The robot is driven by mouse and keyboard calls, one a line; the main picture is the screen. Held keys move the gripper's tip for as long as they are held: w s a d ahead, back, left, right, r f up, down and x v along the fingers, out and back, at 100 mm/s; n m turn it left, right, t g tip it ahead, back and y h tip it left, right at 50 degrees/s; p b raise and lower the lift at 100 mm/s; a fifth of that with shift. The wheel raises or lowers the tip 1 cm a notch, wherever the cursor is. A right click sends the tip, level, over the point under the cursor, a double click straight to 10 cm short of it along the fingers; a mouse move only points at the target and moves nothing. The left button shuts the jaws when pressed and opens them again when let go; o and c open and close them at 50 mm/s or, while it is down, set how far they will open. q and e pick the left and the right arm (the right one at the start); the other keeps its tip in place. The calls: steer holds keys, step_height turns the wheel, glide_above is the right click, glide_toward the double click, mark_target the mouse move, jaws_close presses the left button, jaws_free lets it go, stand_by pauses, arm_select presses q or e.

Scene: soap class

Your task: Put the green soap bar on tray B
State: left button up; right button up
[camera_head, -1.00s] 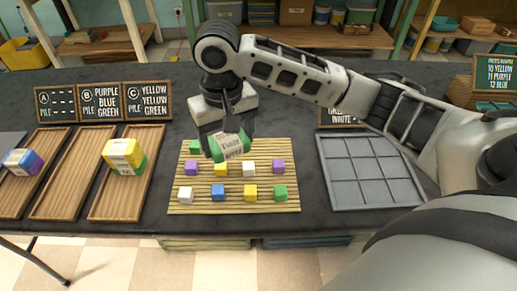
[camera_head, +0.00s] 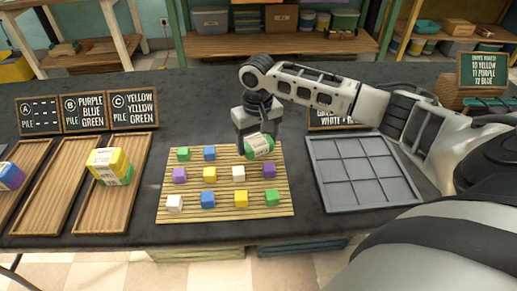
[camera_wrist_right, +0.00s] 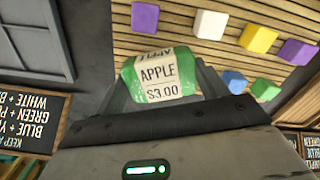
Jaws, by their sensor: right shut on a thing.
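The green soap bar (camera_head: 260,147) has a paper label, which reads APPLE $3.00 in the right wrist view (camera_wrist_right: 160,80). My right gripper (camera_head: 257,132) is shut on it and holds it, tilted, around the back right corner of the slatted mat. In the right wrist view the fingers (camera_wrist_right: 165,95) are partly hidden behind the bar. Tray B (camera_head: 62,185) is the middle wooden tray at the left, behind which a sign (camera_head: 85,112) reads purple, blue, green. It looks empty. The held bar is well to its right. My left gripper is not in view.
Tray C (camera_head: 128,170) holds a yellow and green stack (camera_head: 108,166), between the mat and tray B. Tray A (camera_head: 32,160) holds a blue and purple stack at the left edge. The slatted mat (camera_head: 225,212) carries several coloured cubes. A grey divided tray (camera_head: 362,172) lies right.

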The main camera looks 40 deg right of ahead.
mark_target(259, 149)
steer(key=shift+d+f, duration=0.15)
steer(key=shift+f, duration=0.75)
steer(key=shift+d+f, duration=0.1)
steer(key=shift+f, duration=0.8)
steer(key=shift+f, duration=0.1)
steer(key=o, duration=1)
